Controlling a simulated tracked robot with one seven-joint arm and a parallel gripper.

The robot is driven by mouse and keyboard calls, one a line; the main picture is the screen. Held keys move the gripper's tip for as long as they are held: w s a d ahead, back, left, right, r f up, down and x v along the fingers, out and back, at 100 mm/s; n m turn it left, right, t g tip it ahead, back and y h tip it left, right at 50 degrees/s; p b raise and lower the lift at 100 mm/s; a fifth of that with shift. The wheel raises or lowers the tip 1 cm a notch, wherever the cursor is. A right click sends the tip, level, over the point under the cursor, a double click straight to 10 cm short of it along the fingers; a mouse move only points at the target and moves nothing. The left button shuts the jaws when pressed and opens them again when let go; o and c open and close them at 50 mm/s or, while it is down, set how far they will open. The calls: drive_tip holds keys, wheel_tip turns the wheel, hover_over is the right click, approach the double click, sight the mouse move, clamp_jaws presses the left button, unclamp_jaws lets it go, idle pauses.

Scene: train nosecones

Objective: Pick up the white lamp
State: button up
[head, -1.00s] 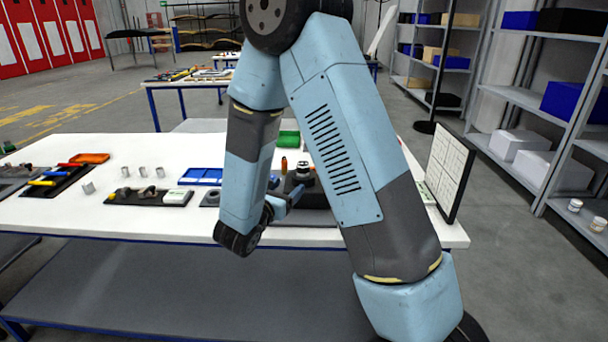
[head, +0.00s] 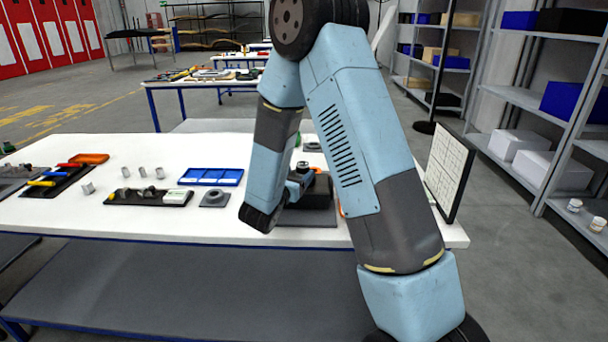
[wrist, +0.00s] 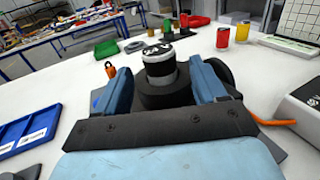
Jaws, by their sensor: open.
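My gripper (wrist: 160,70) is open, with one blue finger on each side of the lamp. I cannot tell whether either finger touches it.
The white table (head: 130,225) holds a blue tray (head: 211,177), a black tray of parts (head: 148,197) and a grey ring part (head: 214,198). Red (wrist: 222,38) and yellow (wrist: 242,31) cylinders stand beyond the lamp. A gridded panel (head: 449,172) stands at the right edge.

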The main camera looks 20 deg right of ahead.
sight(300, 171)
drive_tip(key=x, duration=0.4)
drive_tip(key=shift+d, duration=0.15)
drive_tip(key=shift+c, duration=0.3)
drive_tip(key=c, duration=1)
